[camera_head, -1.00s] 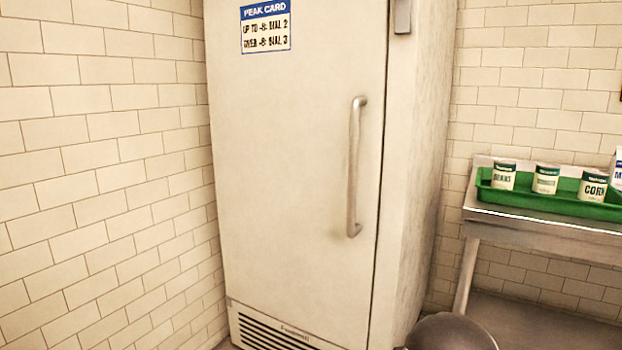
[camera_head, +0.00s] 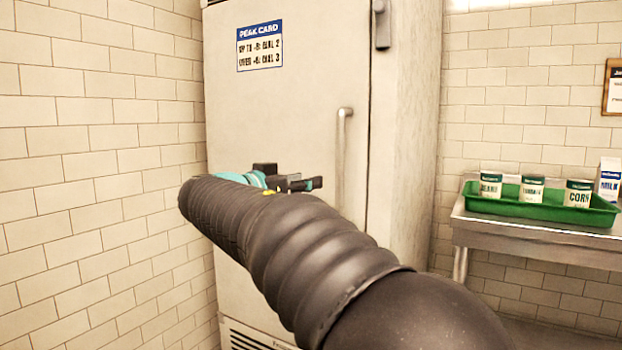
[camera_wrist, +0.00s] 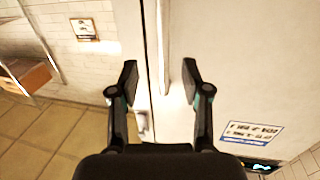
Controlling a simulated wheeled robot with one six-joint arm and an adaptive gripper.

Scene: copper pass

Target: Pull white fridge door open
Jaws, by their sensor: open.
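The white fridge door (camera_head: 270,120) is shut in the head view, with a blue and white card on its upper part. Its vertical metal handle (camera_head: 345,130) is on the right side, with its lower part hidden behind my arm. My gripper (camera_head: 303,184) is in front of the door, just left of the handle in the head view. In the wrist view my gripper (camera_wrist: 159,82) is open, and the handle bar (camera_wrist: 163,45) shows between its two fingers. The fingers do not close on it, and I cannot tell how far the bar is from them.
A steel table (camera_head: 470,228) stands right of the fridge with a green tray (camera_head: 545,213) holding several cans and a milk carton. A tiled wall (camera_head: 90,170) is close on the left. A metal latch (camera_head: 381,25) sits at the door's upper right edge.

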